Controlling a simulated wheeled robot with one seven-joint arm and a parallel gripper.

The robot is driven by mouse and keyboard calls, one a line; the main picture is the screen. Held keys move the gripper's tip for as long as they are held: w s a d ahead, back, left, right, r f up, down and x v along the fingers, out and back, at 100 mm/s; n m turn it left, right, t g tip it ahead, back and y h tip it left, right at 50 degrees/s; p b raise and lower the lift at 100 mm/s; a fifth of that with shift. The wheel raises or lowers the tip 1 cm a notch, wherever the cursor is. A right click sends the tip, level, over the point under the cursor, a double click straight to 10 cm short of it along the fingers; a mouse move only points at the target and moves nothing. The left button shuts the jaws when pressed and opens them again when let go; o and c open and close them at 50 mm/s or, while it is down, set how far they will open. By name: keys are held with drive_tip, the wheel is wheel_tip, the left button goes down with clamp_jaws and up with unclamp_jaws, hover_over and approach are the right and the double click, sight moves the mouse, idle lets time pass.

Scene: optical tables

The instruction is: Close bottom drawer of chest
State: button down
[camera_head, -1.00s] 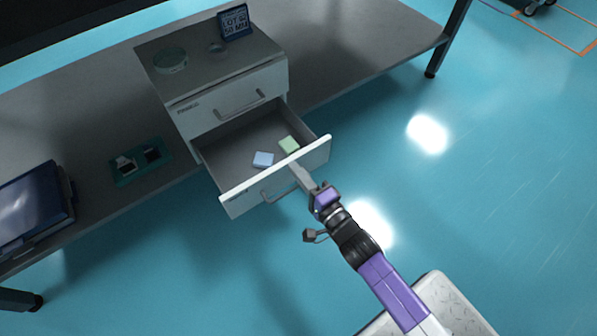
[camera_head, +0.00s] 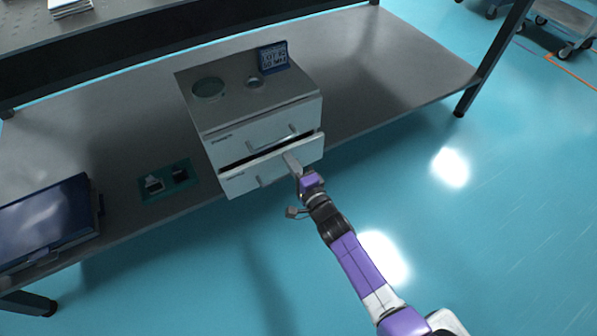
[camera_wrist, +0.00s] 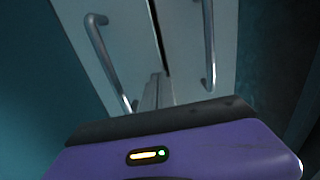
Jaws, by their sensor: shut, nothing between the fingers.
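The chest (camera_head: 213,127) stands on the lower shelf, with two drawers facing me. The bottom drawer (camera_head: 240,183) is out only a little, with a narrow dark gap above its front panel. Its inside is hidden. The top drawer (camera_head: 305,117) looks shut. My gripper (camera_head: 289,158) is shut and empty, its fingertips at the top edge of the bottom drawer's front, right of that drawer's handle. In the wrist view the fingers (camera_wrist: 155,90) reach the drawer front between the two handles, near the dark gap. I cannot tell for sure whether they touch it.
A round green dish (camera_head: 208,90), a small ring and a blue sign (camera_head: 272,57) are on the chest top. A teal tray (camera_head: 166,181) and a dark blue screen-like box (camera_head: 45,222) are on the shelf to the left. The floor in front is clear.

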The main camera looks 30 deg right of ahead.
sight(284, 150)
drive_tip(key=shift+w+r, duration=0.1)
drive_tip(key=shift+w, duration=1.7)
drive_tip(key=shift+s, duration=0.1)
